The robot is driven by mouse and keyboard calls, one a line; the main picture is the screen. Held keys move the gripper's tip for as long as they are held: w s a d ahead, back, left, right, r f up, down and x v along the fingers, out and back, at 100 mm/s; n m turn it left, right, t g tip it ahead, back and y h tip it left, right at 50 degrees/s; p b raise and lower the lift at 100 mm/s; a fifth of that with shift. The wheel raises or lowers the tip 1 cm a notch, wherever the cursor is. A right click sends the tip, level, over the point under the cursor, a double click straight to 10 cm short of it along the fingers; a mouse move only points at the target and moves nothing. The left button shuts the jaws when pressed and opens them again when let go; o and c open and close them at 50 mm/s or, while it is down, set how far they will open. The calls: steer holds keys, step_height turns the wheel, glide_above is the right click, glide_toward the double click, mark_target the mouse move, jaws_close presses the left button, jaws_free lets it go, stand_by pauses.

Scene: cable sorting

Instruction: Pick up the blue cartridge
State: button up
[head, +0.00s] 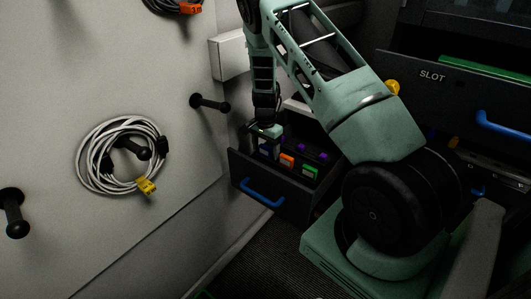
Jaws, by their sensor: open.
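My gripper (264,134) points down over the left end of the open drawer (290,192). It is small and dark here, and the gap between its fingers is hard to make out. A cartridge that looks blue (267,149) stands in the drawer just under the gripper, partly hidden by it. I cannot tell whether the fingers touch it or are around it. An orange cartridge (287,160) and a green cartridge (310,171) stand to its right. Purple-topped pieces (301,146) show behind them.
The drawer has a blue handle (263,193). A wall panel on the left carries black pegs (209,103) and a coiled white cable (84,155) with a yellow tag. A drawer marked SLOT (432,92) is at the right. Floor shows below the open drawer.

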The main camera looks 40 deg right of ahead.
mark_target(265, 146)
steer(key=c, duration=1)
steer(key=shift+c, duration=0.2)
steer(key=shift+r, duration=0.15)
steer(key=shift+r, duration=0.2)
step_height(265, 146, up, 7)
steer(key=shift+f, duration=0.15)
steer(key=s+d+r, duration=0.1)
steer(key=s+d, duration=0.1)
steer(key=d, duration=0.6)
steer(key=s+d+r, duration=0.2)
steer(key=d, duration=0.7)
steer(key=shift+s+d, duration=0.25)
steer(key=shift+r, duration=0.1)
